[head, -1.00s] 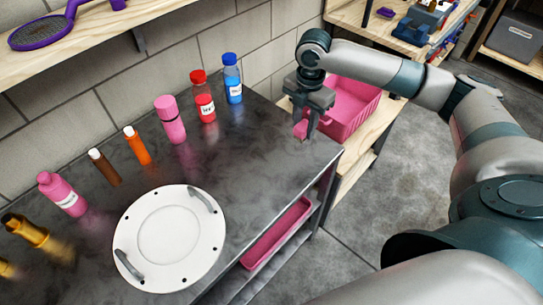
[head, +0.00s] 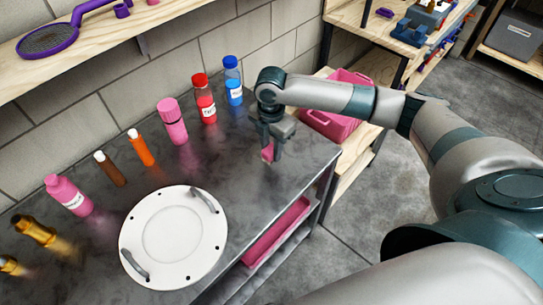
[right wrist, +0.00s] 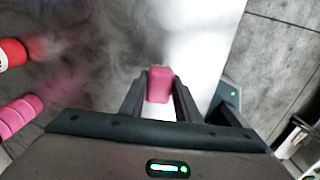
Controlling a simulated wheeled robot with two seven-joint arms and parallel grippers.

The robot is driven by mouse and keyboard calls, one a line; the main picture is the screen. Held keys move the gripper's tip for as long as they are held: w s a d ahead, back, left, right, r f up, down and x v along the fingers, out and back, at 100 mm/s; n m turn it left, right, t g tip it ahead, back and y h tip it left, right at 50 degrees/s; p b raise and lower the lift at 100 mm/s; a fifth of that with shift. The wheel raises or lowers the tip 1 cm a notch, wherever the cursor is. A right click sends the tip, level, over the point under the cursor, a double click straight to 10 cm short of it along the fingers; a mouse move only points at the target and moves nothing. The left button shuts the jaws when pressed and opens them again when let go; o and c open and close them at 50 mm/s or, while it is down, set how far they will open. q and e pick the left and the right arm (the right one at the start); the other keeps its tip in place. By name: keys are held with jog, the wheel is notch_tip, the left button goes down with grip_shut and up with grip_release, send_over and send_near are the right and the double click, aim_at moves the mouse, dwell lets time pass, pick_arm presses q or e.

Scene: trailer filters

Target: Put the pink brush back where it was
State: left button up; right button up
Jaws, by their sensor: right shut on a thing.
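The pink brush (head: 267,152) is held in my right gripper (head: 270,148), over the right end of the dark metal table (head: 225,165). In the right wrist view, the brush's pink end (right wrist: 159,84) sits between the two dark fingers (right wrist: 160,97), which are shut on it. The rest of the brush is hidden, and I cannot tell whether it touches the table. My left gripper is not in view.
Several bottles stand along the wall, including a pink one (head: 172,121), a red one (head: 204,99) and a blue one (head: 233,80). A round white lid (head: 173,237) with two handles lies in front. A pink bin (head: 335,124) stands right, behind my gripper.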

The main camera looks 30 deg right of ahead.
aim_at(271, 158)
notch_tip(271, 158, down, 3)
jog(key=shift+f+p, duration=0.2)
jog(key=shift+p, duration=0.5)
jog(key=shift+f, duration=0.25)
jog(key=shift+f, duration=0.1)
jog(key=o, duration=1)
notch_tip(271, 158, up, 11)
jog(key=b, duration=0.3)
jog(key=shift+f, duration=0.1)
jog(key=shift+r, duration=0.75)
